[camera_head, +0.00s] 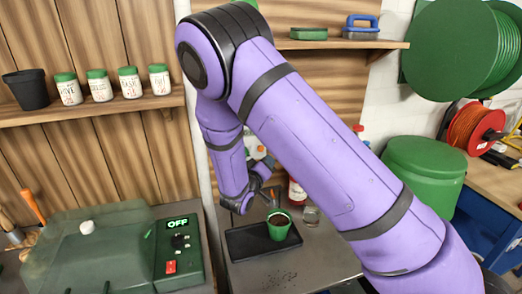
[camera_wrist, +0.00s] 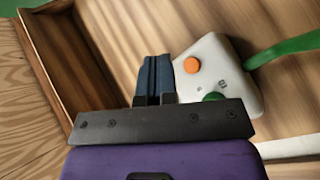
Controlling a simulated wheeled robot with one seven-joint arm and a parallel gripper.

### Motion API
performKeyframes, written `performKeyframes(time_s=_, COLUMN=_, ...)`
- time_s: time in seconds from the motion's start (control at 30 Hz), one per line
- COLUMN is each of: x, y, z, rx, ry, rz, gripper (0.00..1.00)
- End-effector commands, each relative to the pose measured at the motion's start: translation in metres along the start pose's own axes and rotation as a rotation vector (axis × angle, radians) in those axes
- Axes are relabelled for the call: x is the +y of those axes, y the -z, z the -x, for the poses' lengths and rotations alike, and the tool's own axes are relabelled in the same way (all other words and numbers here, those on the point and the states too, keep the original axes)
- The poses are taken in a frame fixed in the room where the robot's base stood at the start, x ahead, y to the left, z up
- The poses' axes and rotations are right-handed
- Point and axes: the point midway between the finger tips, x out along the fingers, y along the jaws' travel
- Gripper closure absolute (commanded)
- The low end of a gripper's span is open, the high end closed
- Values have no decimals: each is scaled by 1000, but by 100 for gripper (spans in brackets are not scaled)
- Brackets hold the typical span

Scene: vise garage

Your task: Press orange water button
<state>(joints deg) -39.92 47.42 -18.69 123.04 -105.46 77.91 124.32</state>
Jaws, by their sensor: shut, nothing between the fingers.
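The orange water button (camera_wrist: 192,64) is a round button on a white dispenser panel (camera_wrist: 215,60) in the wrist view. A green button (camera_wrist: 213,97) sits lower on the same panel. My gripper (camera_wrist: 157,60) is shut and empty, with its blue-grey fingertips beside the panel's left edge, left of the orange button. I cannot tell whether the fingers touch the panel. In the head view the white panel (camera_head: 254,146) shows only partly behind my purple arm, and my fingertips are hard to make out there.
Below my wrist, a green pot (camera_head: 279,226) of soil stands on a black tray (camera_head: 240,244). A glass (camera_head: 311,215) stands right of it. A green machine (camera_head: 95,255) reading OFF is at left. A shelf (camera_head: 100,110) holds jars. A green bin (camera_head: 425,170) stands at right.

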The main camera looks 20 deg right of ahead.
Motion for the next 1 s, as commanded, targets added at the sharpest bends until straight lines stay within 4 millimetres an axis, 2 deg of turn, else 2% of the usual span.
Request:
performKeyframes(time_s=0.13, x=-9, y=9, z=-13, rx=-1, ry=-1, rz=-1, gripper=100)
performKeyframes(time_s=0.4, x=-18, y=18, z=-25, rx=0, ry=0, rz=1, gripper=100)
performKeyframes(time_s=1.0, x=-19, y=19, z=-26, rx=0, ry=0, rz=1, gripper=100)
